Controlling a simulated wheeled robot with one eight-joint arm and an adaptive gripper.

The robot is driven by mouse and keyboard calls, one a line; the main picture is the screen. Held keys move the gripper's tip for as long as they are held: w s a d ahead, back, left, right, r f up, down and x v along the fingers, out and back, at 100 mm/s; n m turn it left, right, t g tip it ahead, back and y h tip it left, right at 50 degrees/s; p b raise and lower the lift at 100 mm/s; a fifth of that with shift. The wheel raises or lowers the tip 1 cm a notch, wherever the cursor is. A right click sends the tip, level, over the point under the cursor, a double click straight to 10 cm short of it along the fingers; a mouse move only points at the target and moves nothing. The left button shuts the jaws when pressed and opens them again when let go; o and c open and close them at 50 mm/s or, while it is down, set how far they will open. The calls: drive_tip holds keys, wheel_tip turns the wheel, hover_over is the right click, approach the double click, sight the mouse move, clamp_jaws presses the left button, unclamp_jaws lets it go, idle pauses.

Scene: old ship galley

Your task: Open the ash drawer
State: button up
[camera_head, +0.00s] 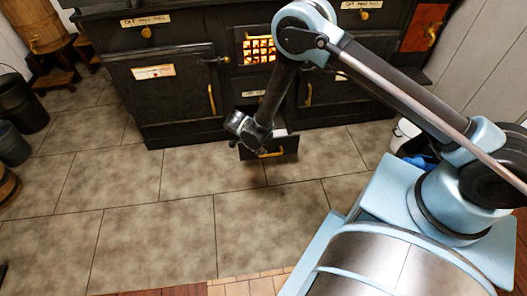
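The ash drawer (283,147) is at the bottom middle of the black stove (172,97). Its dark front stands out from the stove, and a strip of pale interior shows behind it, so it is at least partly open. A brass handle (270,155) is on its front. My gripper (236,121) is above and to the left of the handle, and it looks apart from it. The gripper is dark and small here, and its fingers cannot be told apart. My wrist hides part of the drawer's left side and the stove behind.
A lit grate (259,51) glows above the drawer. A closed oven door (165,90) is at left, and a red panel (422,28) is at far right. Dark buckets (24,103) stand at the left edge. A white bucket (404,134) is right. The tiled floor (170,215) in front is clear.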

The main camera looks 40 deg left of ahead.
drive_tip(key=shift+v, duration=1.6)
